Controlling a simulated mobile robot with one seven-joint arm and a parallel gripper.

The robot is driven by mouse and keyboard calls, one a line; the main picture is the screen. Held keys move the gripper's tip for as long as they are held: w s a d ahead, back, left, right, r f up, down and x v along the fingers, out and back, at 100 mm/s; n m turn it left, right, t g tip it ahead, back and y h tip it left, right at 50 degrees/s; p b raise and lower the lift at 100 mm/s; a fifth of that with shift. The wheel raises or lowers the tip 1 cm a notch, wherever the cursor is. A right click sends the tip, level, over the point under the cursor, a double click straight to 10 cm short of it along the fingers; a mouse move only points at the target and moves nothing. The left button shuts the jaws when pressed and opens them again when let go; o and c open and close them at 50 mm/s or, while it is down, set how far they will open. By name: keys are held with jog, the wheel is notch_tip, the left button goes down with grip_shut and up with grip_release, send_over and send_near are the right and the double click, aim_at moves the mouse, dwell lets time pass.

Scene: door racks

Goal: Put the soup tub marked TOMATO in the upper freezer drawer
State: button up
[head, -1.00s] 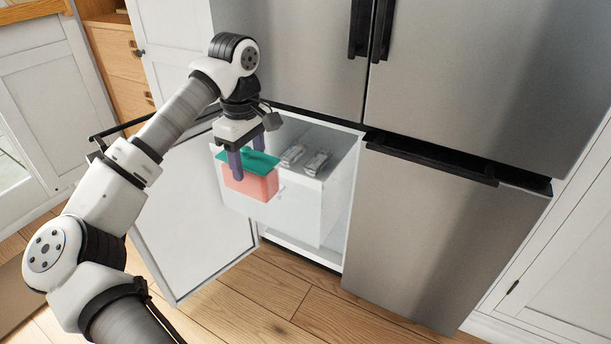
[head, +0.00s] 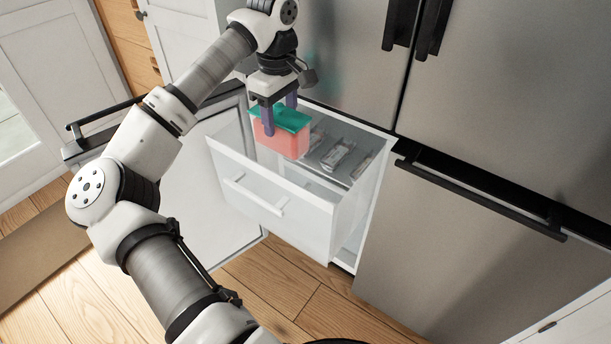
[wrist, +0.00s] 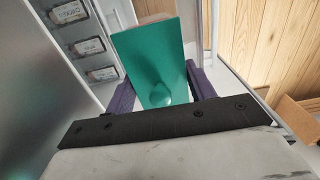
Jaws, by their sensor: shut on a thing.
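The tub (head: 283,142) has a salmon-red body and a teal lid; no marking on it is readable. My gripper (head: 280,117) is shut on it, with one purple finger on each side. The tub is upright over the left part of the pulled-out white freezer drawer (head: 265,194), behind its front panel. I cannot tell whether its base is below the drawer's rim. In the wrist view, the teal lid (wrist: 155,62) lies between the purple fingers and hides the body and what is under it.
Several labelled packs (head: 338,154) lie in the drawer's right part; their labels (wrist: 88,46) show in the wrist view. The opened freezer door (head: 205,190) stands left of the drawer. The closed steel door (head: 450,250) is at right. A cardboard box (wrist: 298,116) is on the floor.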

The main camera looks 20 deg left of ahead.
aim_at(282, 141)
notch_tip(282, 141, down, 19)
jog(key=b, duration=0.1)
jog(key=shift+s+r, duration=0.15)
jog(key=shift+r, duration=0.05)
jog(key=shift+f+b, duration=0.5)
jog(key=shift+b, duration=0.3)
jog(key=shift+f, duration=0.15)
jog(key=o, duration=1.4)
jog(key=shift+r, duration=0.2)
notch_tip(282, 141, up, 13)
jog(key=shift+f+p, duration=0.1)
jog(key=shift+p, duration=0.9)
